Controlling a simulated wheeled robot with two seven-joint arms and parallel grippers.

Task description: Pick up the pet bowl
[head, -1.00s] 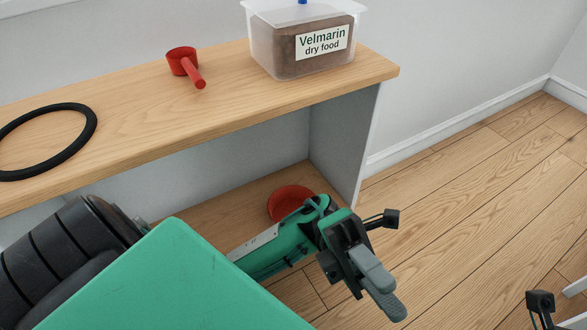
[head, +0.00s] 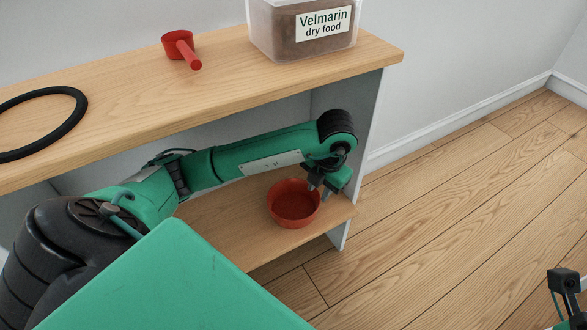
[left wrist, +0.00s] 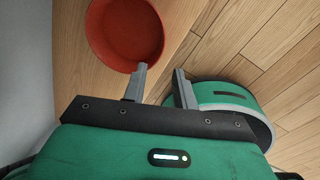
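The pet bowl (head: 293,208) is red, round and empty, and stands upright on the lower shelf near its right end. It also shows in the left wrist view (left wrist: 124,38), at the top left. My left gripper (head: 320,190) is at the bowl's right rim in the head view. In the left wrist view the two fingers of my left gripper (left wrist: 160,74) are apart with nothing between them. The left finger's tip overlaps the bowl's rim in that picture; I cannot tell whether it touches. My right gripper's fingers are not visible.
The lower shelf (head: 238,247) lies under a wooden top (head: 120,95) with a grey side panel (head: 358,120) at the right. On top are a red scoop (head: 178,45), a black ring (head: 76,118) and a dry food container (head: 285,35). Open floor (head: 450,220) lies to the right.

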